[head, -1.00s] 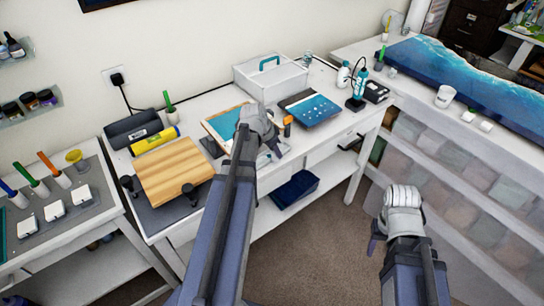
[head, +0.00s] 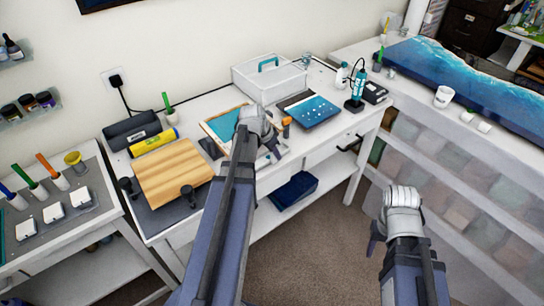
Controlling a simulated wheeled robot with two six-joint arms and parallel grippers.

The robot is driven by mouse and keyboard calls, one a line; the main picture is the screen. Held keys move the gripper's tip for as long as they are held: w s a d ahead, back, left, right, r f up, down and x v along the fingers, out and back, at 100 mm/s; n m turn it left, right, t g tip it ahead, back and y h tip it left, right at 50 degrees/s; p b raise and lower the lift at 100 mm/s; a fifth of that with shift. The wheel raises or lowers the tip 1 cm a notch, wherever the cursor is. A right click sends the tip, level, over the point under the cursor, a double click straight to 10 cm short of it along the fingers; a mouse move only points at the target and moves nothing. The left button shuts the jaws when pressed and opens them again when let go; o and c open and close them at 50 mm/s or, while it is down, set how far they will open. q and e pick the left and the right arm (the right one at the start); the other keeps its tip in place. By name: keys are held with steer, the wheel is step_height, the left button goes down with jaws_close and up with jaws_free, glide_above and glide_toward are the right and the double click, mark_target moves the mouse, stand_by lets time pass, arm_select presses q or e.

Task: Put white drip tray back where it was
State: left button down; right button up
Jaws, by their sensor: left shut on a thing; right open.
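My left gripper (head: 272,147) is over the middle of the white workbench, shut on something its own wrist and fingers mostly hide. Right beside and behind it lies a flat, pale-rimmed piece with a teal surface (head: 222,121), partly covered by the gripper. I take this pale piece to be the white drip tray, but cannot tell for sure. Whether it rests fully on the bench or is lifted is also unclear. My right gripper (head: 374,240) is open and empty in front of the bench, above the carpet; its fingers are partly hidden by its wrist.
A wooden board (head: 173,171) on a dark mat lies left of the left gripper. A clear box with a teal handle (head: 270,79) stands behind it. A blue panel (head: 309,109) and an orange-topped item (head: 287,122) are close on its right. A teal bottle (head: 358,88) stands further right.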

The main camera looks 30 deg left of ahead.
arm_select(q)
steer(key=shift+r, duration=0.15)
step_height(320, 180, up, 10)
steer(key=p, duration=1)
steer(key=shift+s+f, duration=0.1)
steer(key=shift+f, duration=0.1)
